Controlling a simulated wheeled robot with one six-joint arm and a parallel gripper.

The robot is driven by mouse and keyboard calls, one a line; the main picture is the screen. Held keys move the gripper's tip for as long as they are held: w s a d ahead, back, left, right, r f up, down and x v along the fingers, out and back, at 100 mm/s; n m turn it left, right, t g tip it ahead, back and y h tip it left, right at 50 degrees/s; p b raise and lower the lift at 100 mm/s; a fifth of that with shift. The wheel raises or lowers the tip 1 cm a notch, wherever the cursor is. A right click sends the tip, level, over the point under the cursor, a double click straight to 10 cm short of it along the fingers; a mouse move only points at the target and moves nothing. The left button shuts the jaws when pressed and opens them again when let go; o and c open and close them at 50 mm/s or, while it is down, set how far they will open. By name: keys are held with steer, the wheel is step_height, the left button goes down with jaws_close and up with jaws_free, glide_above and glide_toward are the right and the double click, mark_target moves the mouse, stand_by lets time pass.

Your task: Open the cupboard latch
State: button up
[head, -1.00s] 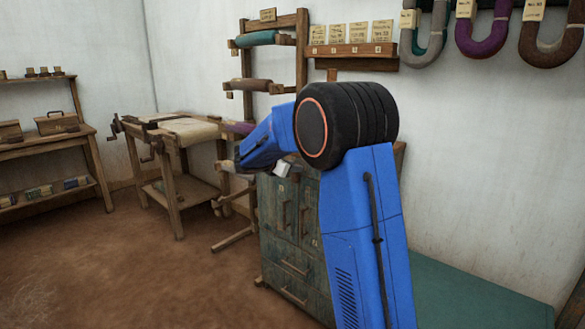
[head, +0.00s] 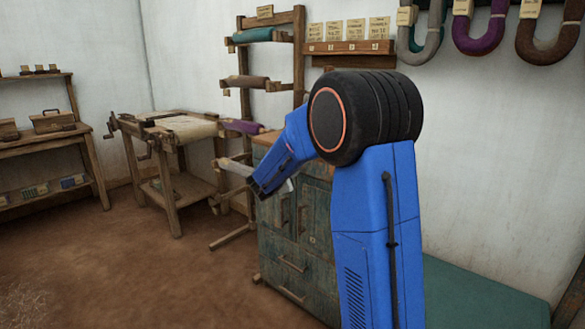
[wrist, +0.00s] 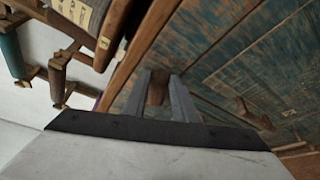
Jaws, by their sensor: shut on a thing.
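The worn blue-green wooden cupboard (head: 279,247) stands in front of me, partly behind my arm. The wrist view shows its painted front (wrist: 225,42) close up. A small brown wooden latch piece (wrist: 157,88) sticks out near the edge of that front. My gripper (wrist: 160,82) has its two grey fingers on either side of this piece and is shut on it. The latch looks undisturbed, but its far side is hidden. In the head view my own arm hides the fingers and the latch.
Wooden pull handles (wrist: 252,113) sit further along the cupboard front. A rack with cloth rolls (head: 250,82) stands behind the cupboard. A work table (head: 172,160) stands to its left. A green bench top (head: 475,295) lies to the right. The brown floor at front left is clear.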

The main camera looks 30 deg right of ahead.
steer(key=m, duration=0.2)
steer(key=f+m+t+h, duration=0.1)
steer(key=m, duration=0.1)
steer(key=shift+s+t, duration=0.1)
steer(key=shift+t, duration=0.2)
steer(key=shift+f+m, duration=0.1)
steer(key=shift+m, duration=0.2)
steer(key=o, duration=1)
steer(key=shift+o, duration=0.2)
steer(key=v, duration=1.7)
steer(key=shift+f, duration=0.25)
steer(key=shift+s+a, duration=0.1)
steer(key=shift+s, duration=0.05)
